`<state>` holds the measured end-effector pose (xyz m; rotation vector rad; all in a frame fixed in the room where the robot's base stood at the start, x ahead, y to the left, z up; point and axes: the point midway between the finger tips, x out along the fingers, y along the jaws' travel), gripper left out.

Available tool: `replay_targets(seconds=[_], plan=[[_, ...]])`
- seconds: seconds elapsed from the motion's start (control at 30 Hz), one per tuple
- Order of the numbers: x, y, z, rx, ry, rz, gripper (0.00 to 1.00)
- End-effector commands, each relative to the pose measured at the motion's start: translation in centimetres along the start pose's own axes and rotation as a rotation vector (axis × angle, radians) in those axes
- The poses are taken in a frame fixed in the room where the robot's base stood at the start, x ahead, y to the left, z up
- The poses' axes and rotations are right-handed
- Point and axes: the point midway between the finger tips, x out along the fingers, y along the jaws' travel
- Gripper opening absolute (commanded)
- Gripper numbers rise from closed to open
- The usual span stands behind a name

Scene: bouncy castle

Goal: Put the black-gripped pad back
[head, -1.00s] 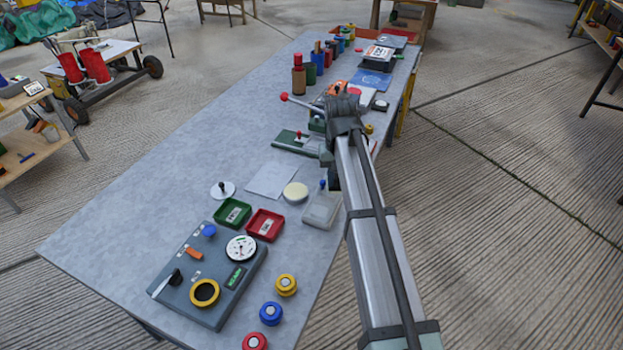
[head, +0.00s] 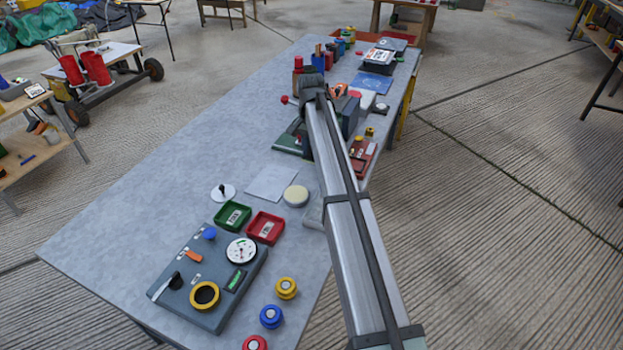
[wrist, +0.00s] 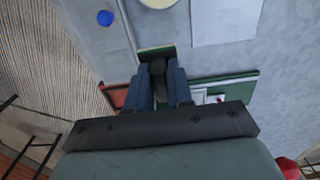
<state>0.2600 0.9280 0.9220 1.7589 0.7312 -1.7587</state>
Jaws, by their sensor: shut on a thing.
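My gripper (wrist: 160,78) shows in the wrist view with its two blue fingers shut on a black grip (wrist: 158,70). A dark green edge (wrist: 155,53) shows just beyond the fingertips and looks like part of the held pad. Whether the pad touches anything below cannot be told. In the head view my arm hides the fingers and the held pad. A green base (head: 290,140) lies partly behind the arm; in the wrist view a green-edged base (wrist: 238,82) with a pale part and a red knob (wrist: 220,98) is right of the fingers.
A white disc with a black knob (head: 222,191), a white sheet (head: 271,183) and a cream round pad (head: 296,195) lie nearer on the table. Green (head: 232,216) and red (head: 265,227) trays and a control panel (head: 178,274) follow. Bottles crowd the far side. The table's left side is clear.

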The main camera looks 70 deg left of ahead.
Motion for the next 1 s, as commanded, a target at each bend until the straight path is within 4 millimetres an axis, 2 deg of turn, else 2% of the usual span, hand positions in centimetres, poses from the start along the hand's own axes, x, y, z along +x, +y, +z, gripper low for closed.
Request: replay_targets(seconds=[0.4,0.57,0.8,1.0], plan=[[5.7,0.0,0.0,0.003,-0.001,0.001,0.00],[6.7,0.0,0.0,0.003,0.000,0.000,0.00],[9.4,0.0,0.0,0.002,-0.001,0.000,0.00],[9.7,0.0,0.0,0.002,0.000,0.000,0.00]])
